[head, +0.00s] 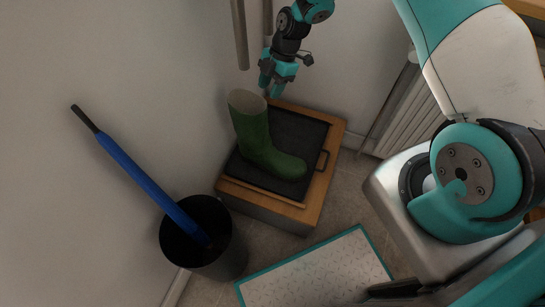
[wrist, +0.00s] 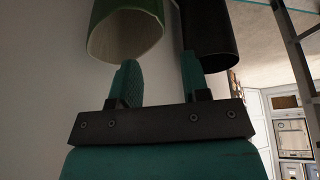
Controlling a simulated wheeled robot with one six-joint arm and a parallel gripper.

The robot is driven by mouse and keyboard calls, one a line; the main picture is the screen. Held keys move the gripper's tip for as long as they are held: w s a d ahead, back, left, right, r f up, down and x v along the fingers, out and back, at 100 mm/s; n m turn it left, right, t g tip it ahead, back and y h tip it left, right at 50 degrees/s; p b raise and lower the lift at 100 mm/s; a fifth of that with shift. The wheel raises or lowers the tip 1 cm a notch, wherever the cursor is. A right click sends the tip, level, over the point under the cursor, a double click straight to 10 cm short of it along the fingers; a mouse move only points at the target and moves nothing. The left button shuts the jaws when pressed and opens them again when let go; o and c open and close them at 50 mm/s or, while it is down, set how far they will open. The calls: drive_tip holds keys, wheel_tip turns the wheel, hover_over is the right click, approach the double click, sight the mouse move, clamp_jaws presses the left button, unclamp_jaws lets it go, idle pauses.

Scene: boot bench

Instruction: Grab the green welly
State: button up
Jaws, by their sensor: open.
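The green welly (head: 255,135) stands upright on a black tray (head: 300,132) on a wooden bench, its toe pointing right in the head view. My gripper (head: 269,88) is open and empty beside the top of its shaft, at the upper right. In the wrist view the welly's pale-rimmed opening (wrist: 125,35) shows at the upper left, just beyond the left finger of my gripper (wrist: 158,65). Nothing shows between the fingers. I cannot tell whether a finger touches the rim.
The wooden bench (head: 328,175) stands near the wall. A black bin (head: 220,250) holding a blue umbrella (head: 140,175) stands at the front left. A pale mat (head: 315,270) lies in front. A dark cylinder (wrist: 208,35), unclear what, shows behind the right finger.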

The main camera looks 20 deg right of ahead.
sight(259, 122)
drive_tip(key=x, duration=0.9)
drive_tip(key=shift+d, duration=0.2)
drive_tip(key=shift+s, duration=0.1)
clamp_jaws()
idle(1.0)
